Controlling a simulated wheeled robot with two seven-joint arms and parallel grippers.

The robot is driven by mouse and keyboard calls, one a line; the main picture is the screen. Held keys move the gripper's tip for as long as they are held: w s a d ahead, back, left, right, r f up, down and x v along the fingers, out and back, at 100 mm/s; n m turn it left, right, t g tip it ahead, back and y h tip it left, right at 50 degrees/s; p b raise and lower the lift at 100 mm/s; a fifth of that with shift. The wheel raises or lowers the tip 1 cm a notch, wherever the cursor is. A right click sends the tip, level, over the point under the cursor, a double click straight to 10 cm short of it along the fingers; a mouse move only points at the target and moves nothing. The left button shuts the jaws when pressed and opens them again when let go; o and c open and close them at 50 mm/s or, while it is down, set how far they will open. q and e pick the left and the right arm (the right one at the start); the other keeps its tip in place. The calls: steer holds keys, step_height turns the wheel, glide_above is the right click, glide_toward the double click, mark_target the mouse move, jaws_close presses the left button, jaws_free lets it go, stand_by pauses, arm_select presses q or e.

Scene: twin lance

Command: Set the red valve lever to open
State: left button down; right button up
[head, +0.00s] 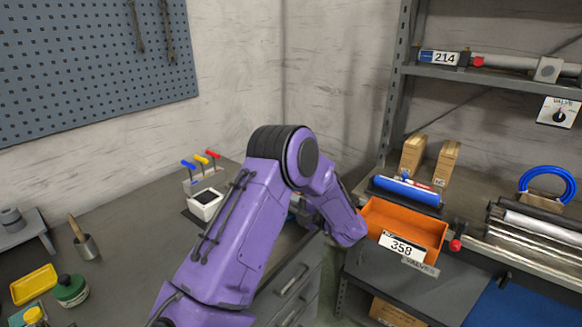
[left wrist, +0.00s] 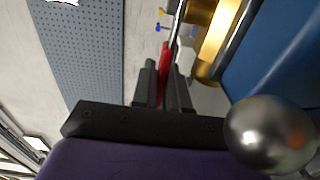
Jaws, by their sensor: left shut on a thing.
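In the left wrist view, my left gripper (left wrist: 165,70) has its two dark fingers closed on the red lever (left wrist: 167,58), a narrow red bar running between them. A shiny brass cylindrical part (left wrist: 216,38) lies just right of the lever. Whether the lever stands at its open or closed position cannot be told. In the head view my purple left arm hides the left gripper and the lever it grips. My right gripper is in neither view.
A lever panel (head: 206,181) with red, yellow and blue handles stands on the left bench. An orange bin (head: 378,216) marked 358 sits right of my arm. A steel ball (left wrist: 270,135) and a blue surface (left wrist: 272,55) are close right in the wrist view.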

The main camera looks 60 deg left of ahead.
arm_select(q)
steer(key=c, duration=1.5)
jaws_free()
steer(key=b+v, duration=0.3)
steer(key=v, duration=0.7)
steer(key=shift+d, duration=0.25)
steer(key=shift+w, duration=0.15)
